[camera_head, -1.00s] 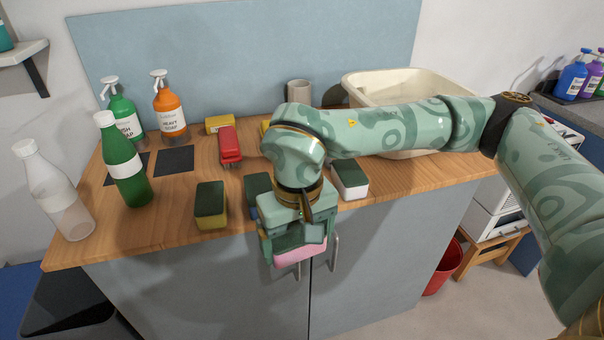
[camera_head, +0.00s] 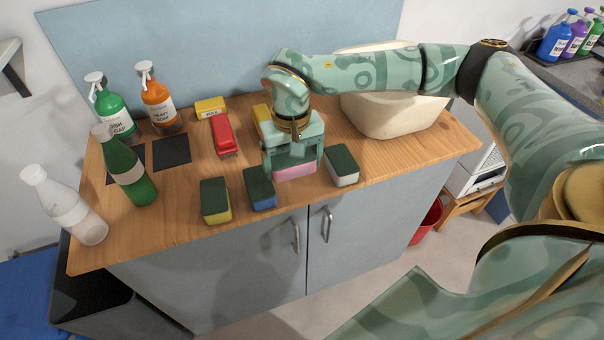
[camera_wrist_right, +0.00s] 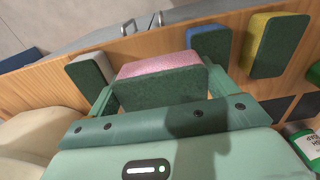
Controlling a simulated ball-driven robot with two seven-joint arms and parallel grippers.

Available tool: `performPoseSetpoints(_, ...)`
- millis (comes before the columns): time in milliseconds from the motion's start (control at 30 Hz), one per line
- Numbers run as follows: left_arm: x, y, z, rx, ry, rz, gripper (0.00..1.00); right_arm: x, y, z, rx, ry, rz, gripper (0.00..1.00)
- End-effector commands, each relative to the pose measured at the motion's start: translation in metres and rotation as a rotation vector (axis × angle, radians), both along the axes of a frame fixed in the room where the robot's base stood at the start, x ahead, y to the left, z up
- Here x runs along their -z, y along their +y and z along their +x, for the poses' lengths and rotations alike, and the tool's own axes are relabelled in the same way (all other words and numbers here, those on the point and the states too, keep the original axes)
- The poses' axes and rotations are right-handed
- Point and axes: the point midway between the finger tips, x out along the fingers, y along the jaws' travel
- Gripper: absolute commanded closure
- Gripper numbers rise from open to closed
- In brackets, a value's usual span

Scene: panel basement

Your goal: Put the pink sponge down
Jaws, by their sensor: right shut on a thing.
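The pink sponge (camera_head: 295,172) has a dark green scouring side. My right gripper (camera_head: 292,165) is shut on it, over the front part of the wooden counter (camera_head: 370,155). In the right wrist view the pink sponge (camera_wrist_right: 160,62) sits between the two fingers of the right gripper (camera_wrist_right: 155,88). It is between the blue sponge (camera_head: 260,190) on its left and the white sponge (camera_head: 342,168) on its right. I cannot tell whether it touches the counter. My left gripper is not in view.
A yellow sponge (camera_head: 215,203) is farther left. A red brush (camera_head: 223,136) and a yellow box-like item (camera_head: 210,107) lie behind. Green (camera_head: 128,170) and white bottles (camera_head: 68,208) stand at the left. A cream basin (camera_head: 395,112) stands at the back right, partly behind my arm.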

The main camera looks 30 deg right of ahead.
Motion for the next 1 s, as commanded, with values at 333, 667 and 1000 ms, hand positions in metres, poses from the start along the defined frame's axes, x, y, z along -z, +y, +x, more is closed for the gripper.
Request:
performPoseSetpoints(333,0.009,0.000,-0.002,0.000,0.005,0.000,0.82,0.031,-0.025,0.006,0.001,0.000,0.000,0.36)
performPoseSetpoints(667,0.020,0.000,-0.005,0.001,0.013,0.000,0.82,0.069,-0.030,0.008,-0.001,-0.002,0.001,0.36)
performPoseSetpoints(1000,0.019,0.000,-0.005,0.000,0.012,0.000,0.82,0.070,-0.030,0.008,-0.001,-0.002,0.001,0.06)
